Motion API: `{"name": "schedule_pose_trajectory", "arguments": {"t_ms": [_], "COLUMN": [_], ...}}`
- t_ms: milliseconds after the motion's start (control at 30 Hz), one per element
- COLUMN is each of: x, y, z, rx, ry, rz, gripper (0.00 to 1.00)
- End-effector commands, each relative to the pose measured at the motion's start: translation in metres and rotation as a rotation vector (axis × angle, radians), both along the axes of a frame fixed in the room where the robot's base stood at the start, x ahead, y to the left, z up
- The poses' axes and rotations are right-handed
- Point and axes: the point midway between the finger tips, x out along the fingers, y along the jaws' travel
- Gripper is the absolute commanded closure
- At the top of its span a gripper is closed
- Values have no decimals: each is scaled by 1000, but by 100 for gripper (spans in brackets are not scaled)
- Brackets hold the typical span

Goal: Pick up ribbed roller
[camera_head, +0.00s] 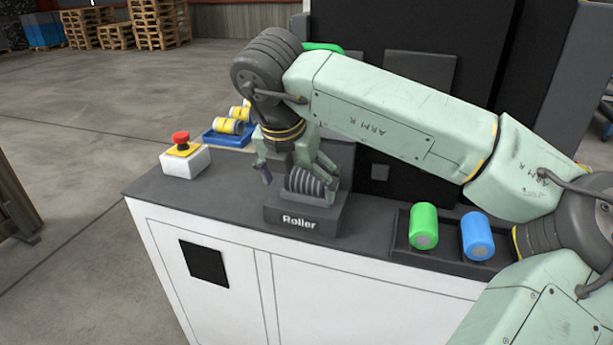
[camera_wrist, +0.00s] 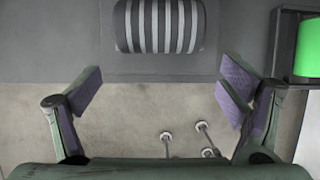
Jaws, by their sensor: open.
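The ribbed roller (camera_head: 306,184) is dark with raised rings. It sits in a dark holder labelled "Roller" (camera_head: 299,222) on the cabinet top. In the wrist view the ribbed roller (camera_wrist: 159,26) shows grey and black stripes, at the top centre beyond the fingertips. My gripper (camera_head: 297,175) is open and empty beside the roller, and its fingers partly overlap the roller in the head view. In the wrist view the fingers of my gripper (camera_wrist: 160,88) are spread wide, with nothing between them. I cannot tell whether a finger touches the roller.
A green cylinder (camera_head: 424,226) and a blue cylinder (camera_head: 477,237) lie in a dark tray (camera_head: 446,262) at the right. A red emergency button (camera_head: 181,140) stands at the left corner. Yellow-and-white cylinders (camera_head: 229,126) lie in a blue tray (camera_head: 225,140) behind it.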

Motion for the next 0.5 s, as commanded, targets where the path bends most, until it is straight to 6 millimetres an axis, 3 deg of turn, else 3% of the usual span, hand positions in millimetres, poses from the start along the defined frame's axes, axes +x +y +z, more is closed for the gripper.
{"name": "schedule_pose_trajectory", "arguments": {"t_ms": [367,500], "x": [45,49], "y": [-14,-15], "z": [1,-10], "rx": [2,2], "ry": [2,3], "rz": [2,4], "gripper": [10,10]}}
